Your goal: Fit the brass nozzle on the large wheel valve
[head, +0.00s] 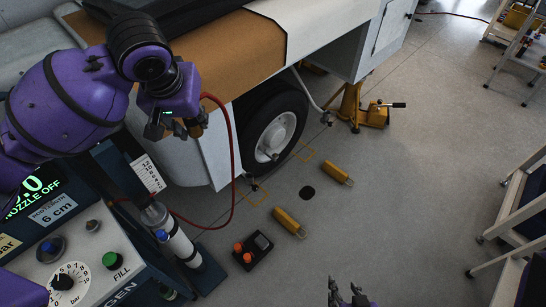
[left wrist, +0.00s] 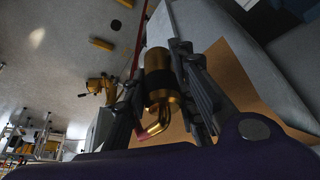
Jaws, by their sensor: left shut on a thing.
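The brass nozzle (left wrist: 158,75), with a black band and a bent brass tube, is between the fingers of my left gripper (left wrist: 165,68) in the left wrist view. My left gripper is shut on it. In the head view my left gripper (head: 180,128) is above the brown-covered edge, up and left of the large wheel (head: 275,134). The gripper is clearly apart from the wheel. The wheel has a black tyre and pale hub; its valve is too small to make out. My right gripper (head: 348,294) is at the bottom edge, fingers apart, with nothing visible between them.
A red hose (head: 231,150) hangs from near my left gripper towards the control cart (head: 110,240). Yellow chocks (head: 290,222) and a black box with orange knobs (head: 252,250) lie on the floor. A yellow jack (head: 360,110) stands beyond the wheel. Racks (head: 520,205) line the right.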

